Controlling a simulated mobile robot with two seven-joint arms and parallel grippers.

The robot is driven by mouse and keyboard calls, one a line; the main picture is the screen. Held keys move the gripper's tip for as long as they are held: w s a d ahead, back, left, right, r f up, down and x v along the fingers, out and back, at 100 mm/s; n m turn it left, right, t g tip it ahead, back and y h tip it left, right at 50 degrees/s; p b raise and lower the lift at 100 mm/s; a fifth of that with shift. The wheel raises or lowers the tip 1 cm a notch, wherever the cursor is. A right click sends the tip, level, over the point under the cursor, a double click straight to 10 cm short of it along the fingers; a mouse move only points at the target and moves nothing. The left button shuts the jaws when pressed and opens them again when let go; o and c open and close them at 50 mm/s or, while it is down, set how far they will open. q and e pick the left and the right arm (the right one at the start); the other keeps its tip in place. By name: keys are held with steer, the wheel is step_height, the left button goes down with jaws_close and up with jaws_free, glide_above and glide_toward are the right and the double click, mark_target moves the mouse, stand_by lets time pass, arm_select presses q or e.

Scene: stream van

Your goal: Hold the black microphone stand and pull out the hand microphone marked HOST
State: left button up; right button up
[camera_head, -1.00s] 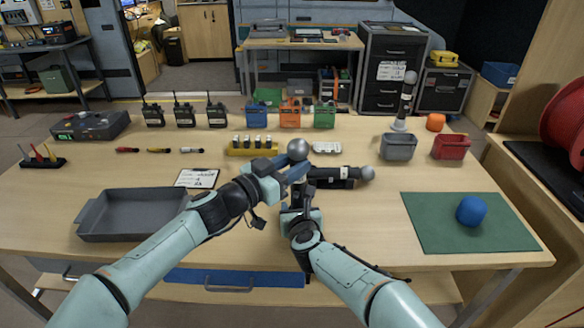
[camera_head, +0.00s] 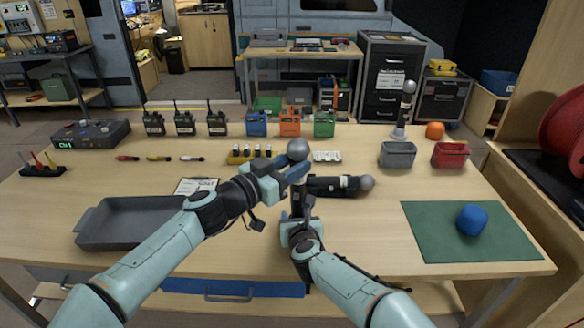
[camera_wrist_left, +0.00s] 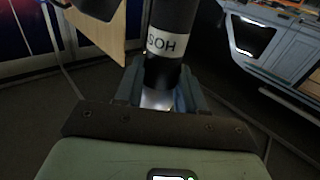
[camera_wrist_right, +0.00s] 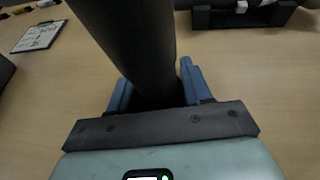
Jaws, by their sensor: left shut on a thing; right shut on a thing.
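The HOST hand microphone (camera_head: 298,149) stands upright with its round silver-grey head on top. My left gripper (camera_head: 294,174) is shut on its dark body. The left wrist view shows the white band with part of the word HOST (camera_wrist_left: 161,44) just above the fingers (camera_wrist_left: 157,94). The black microphone stand (camera_head: 299,201) is upright below the microphone. My right gripper (camera_head: 299,224) is shut on it, and its dark column (camera_wrist_right: 135,45) fills the space between the fingers in the right wrist view. Whether the microphone's lower end is clear of the stand is hidden.
Another black microphone (camera_head: 366,183) lies on its side just right of my grippers. A further microphone (camera_head: 405,108) stands upright at the back right. A grey tray (camera_head: 130,244) is at the left, and a green mat (camera_head: 450,240) with a blue object (camera_head: 472,219) is at the right.

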mark_target(291, 148)
arm_select(q)
steer(key=shift+r, duration=0.8)
arm_select(e)
steer(key=shift+f, duration=0.4)
arm_select(q)
steer(key=shift+r, duration=1.45)
arm_select(e)
steer(key=o, duration=1.2)
steer(key=shift+r, duration=0.15)
steer(key=shift+s+r, duration=0.2)
steer(key=v, duration=1.1)
steer(key=shift+s, duration=0.25)
